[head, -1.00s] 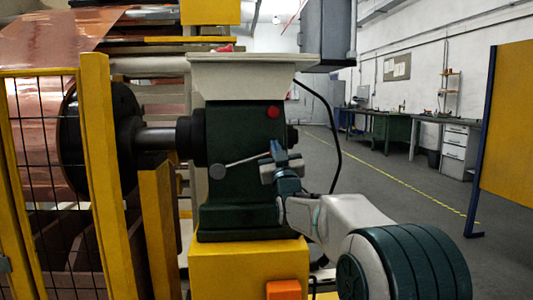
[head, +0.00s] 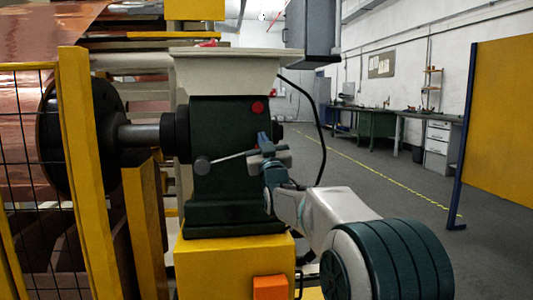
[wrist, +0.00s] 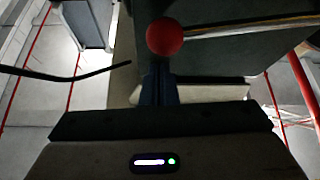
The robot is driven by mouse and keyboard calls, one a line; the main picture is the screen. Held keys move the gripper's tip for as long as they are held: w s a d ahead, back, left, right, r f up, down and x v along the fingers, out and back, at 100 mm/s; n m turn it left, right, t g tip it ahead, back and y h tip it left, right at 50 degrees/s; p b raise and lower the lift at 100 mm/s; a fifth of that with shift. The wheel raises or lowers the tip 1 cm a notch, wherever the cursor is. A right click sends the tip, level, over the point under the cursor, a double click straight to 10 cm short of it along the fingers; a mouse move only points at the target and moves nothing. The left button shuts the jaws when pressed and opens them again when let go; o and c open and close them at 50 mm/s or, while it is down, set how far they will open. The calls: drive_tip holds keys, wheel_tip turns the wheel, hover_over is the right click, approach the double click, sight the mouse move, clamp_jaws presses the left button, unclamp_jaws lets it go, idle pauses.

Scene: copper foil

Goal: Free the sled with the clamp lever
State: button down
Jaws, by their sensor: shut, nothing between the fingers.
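The clamp lever (head: 232,157) is a thin metal rod on a grey hub, on the front of a dark green housing (head: 225,125) that may be the sled. It slants slightly up to the right. In the wrist view its rod (wrist: 235,27) ends in a red ball knob (wrist: 164,37). My gripper (head: 264,140) is at the lever's right end and hides the knob in the head view. In the wrist view my gripper (wrist: 158,85) is shut and empty, its fingers just below the knob. I cannot tell whether they touch it.
A pale tray-like top (head: 225,65) overhangs the housing. A yellow pedestal (head: 220,265) with an orange box (head: 270,287) stands below. A yellow mesh guard (head: 75,150) and the copper roll are at left. A black cable (head: 318,125) hangs right of the housing. Open floor lies further right.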

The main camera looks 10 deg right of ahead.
drive_tip(key=s+f, duration=0.2)
drive_tip(key=s, duration=0.7)
drive_tip(key=shift+s+a+f+p, duration=0.15)
drive_tip(key=shift+a+f+p, duration=0.1)
drive_tip(key=shift+f+p, duration=0.15)
drive_tip(key=shift+r, duration=0.1)
drive_tip(key=s+r+m+g+p, duration=0.1)
drive_tip(key=s+r+g+p, duration=0.1)
drive_tip(key=s+g+p, duration=0.8)
drive_tip(key=s+d+r+m+g+h+p, duration=0.1)
drive_tip(key=s+g+p, duration=1)
drive_tip(key=s+p, duration=1.2)
drive_tip(key=r+p, duration=0.1)
drive_tip(key=p, duration=0.1)
drive_tip(key=shift+s+d+r+m+p, duration=0.15)
drive_tip(key=shift+d+r+m+p, duration=0.05)
drive_tip(key=shift+m+p, duration=0.2)
